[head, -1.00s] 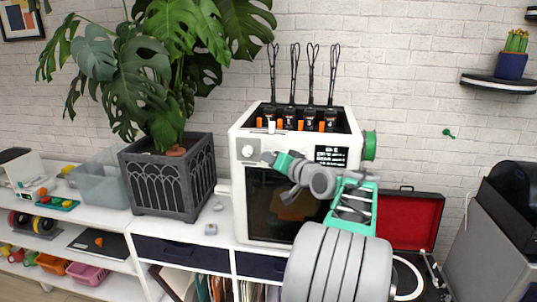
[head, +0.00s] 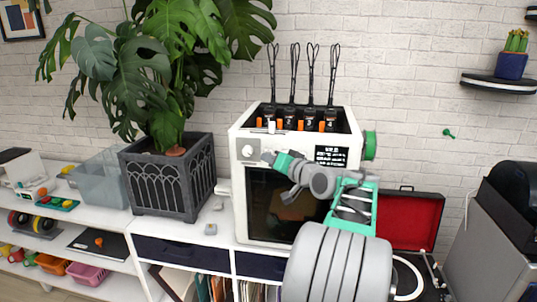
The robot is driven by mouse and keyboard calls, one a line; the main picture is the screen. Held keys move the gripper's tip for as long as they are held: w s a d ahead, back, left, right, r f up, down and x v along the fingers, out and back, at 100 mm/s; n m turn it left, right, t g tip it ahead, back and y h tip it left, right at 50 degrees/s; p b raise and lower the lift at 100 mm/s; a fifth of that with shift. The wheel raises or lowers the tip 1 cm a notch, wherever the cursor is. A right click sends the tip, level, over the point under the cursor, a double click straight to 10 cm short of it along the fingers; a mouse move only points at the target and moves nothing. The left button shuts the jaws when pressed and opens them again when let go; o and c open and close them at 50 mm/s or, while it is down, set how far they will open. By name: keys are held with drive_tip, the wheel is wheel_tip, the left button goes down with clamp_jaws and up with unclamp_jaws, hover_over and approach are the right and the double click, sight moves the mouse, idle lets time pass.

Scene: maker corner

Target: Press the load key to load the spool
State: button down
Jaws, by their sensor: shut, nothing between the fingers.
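A white box-shaped machine (head: 240,205) stands on the white shelf, with a dark front window and a small black display (head: 330,155) at its upper right. A round pale knob (head: 249,150) is at the upper left of its front. A green spool (head: 370,145) is on its right side. My gripper (head: 268,157) is at the upper front of the machine, just right of the knob, and appears shut and empty. I cannot tell whether its tip touches the panel. No load key can be made out; my gripper and arm cover part of the front.
Several numbered black units with upright loops (head: 303,75) stand in the machine's open top. A potted plant (head: 170,175) is close on the left. An open red-lined case (head: 415,220) is on the right. Small grey pieces (head: 211,229) lie left of the machine.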

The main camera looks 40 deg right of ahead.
drive_tip(key=shift+w+d, duration=0.25)
drive_tip(key=shift+d, duration=0.1)
drive_tip(key=shift+w+d, duration=0.2)
drive_tip(key=shift+d, duration=0.05)
idle(0.6)
drive_tip(key=shift+a, duration=0.1)
drive_tip(key=shift+s+a+b, duration=0.4)
drive_tip(key=shift+s+a, duration=0.05)
drive_tip(key=shift+a, duration=0.05)
drive_tip(key=s+a+b, duration=0.1)
drive_tip(key=a, duration=0.1)
drive_tip(key=s+a+b, duration=0.1)
drive_tip(key=s+a, duration=0.1)
drive_tip(key=shift+b, duration=0.4)
